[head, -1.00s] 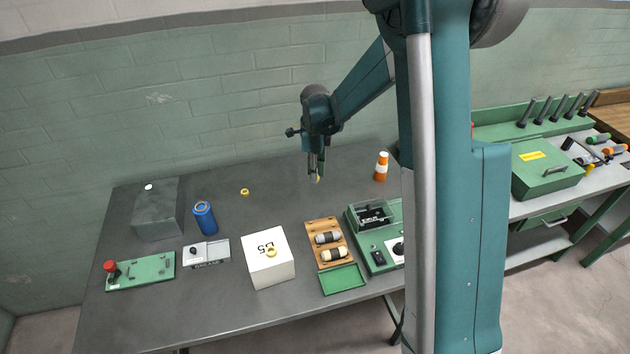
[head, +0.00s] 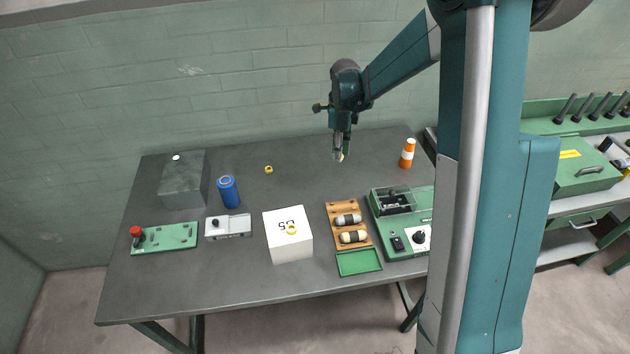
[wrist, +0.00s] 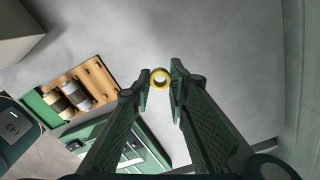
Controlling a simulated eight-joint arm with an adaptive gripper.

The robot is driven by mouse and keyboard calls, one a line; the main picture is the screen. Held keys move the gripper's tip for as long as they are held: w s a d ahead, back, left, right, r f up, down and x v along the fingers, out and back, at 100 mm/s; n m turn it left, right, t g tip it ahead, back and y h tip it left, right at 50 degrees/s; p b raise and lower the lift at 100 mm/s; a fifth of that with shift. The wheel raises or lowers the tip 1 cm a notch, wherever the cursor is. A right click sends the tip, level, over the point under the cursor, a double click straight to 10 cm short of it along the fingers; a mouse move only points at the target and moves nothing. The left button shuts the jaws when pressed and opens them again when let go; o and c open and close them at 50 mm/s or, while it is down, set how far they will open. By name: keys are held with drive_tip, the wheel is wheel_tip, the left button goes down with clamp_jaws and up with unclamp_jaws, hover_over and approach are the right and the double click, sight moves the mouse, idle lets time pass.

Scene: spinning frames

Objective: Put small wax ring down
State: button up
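A small yellow wax ring (wrist: 161,79) sits between the fingertips of my gripper (wrist: 160,84) in the wrist view. Both tips press close to its sides, so the gripper looks shut on it. In the head view my gripper (head: 339,150) points down over the back right part of the grey table (head: 230,276), with a speck of yellow at its tips. The ring appears to be in the air above the table top. Two similar yellow rings show in the head view: one on the table (head: 268,169), one on the white box (head: 292,229).
A wooden tray with rollers (head: 348,217), a green machine (head: 402,222) and an orange-white cone (head: 407,153) stand nearby. A blue can (head: 228,191), a grey block (head: 184,180) and a green board (head: 164,239) stand left. Table around the loose ring is clear.

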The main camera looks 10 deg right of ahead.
drive_tip(key=s+a+r+n+p, duration=0.1)
drive_tip(key=s+a+r, duration=0.2)
drive_tip(key=s+a, duration=0.3)
drive_tip(key=s+a+r+p, duration=0.1)
drive_tip(key=s+a+r, duration=0.3)
drive_tip(key=a, duration=0.3)
wheel_tip(320, 180, up, 4)
drive_tip(key=n+p, duration=0.1)
drive_tip(key=p, duration=0.1)
hover_over(282, 220)
drive_tip(key=shift+r, duration=0.1)
drive_tip(key=shift+f+b, duration=0.3)
drive_tip(key=shift+f, duration=2.65)
drive_tip(key=shift+f, duration=2.1)
drive_tip(key=shift+f, duration=0.15)
